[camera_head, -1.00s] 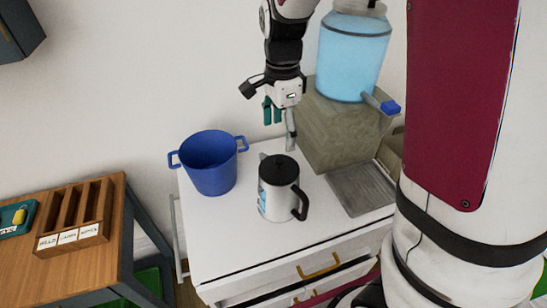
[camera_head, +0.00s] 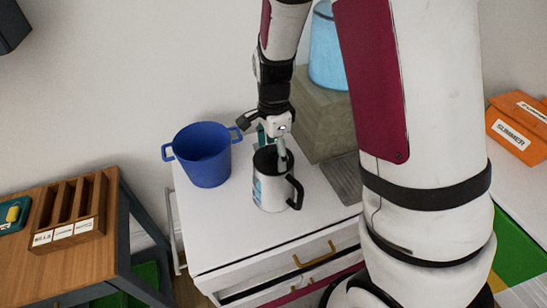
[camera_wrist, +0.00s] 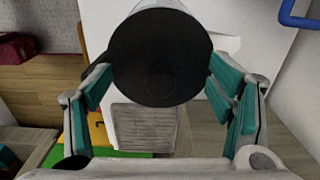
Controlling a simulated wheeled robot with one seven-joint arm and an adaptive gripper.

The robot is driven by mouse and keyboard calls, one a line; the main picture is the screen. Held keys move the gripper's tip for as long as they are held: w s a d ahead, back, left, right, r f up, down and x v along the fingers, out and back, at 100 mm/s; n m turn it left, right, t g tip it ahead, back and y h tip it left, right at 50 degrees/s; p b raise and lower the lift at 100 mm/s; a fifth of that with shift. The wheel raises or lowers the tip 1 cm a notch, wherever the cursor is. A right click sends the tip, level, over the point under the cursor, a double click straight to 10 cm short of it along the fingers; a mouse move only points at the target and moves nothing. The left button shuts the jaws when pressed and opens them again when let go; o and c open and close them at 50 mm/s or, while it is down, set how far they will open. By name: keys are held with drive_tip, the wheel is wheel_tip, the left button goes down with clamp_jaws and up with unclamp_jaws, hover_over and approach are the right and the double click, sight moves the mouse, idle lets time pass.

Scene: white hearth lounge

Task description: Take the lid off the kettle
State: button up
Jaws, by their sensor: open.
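The kettle (camera_head: 270,193) is white with a black handle and stands upright on the white cabinet top. Its round black lid (camera_head: 266,160) sits on top, partly hidden by my gripper in the head view. My gripper (camera_head: 272,150) points down right above the lid. In the wrist view the dark lid (camera_wrist: 158,58), with a small round knob (camera_wrist: 160,82), lies between the two spread green-padded fingers of my gripper (camera_wrist: 162,90). The fingers are open, one on each side. Whether they touch the lid I cannot tell.
A blue pot (camera_head: 203,156) stands left of the kettle. A block stand (camera_head: 322,115) with a blue water jar (camera_head: 328,50) is behind on the right. A wooden table with a slotted box (camera_head: 68,213) is at the left. The cabinet's front top is clear.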

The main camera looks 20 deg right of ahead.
clamp_jaws()
idle(0.3)
drive_tip(key=shift+r, duration=0.15)
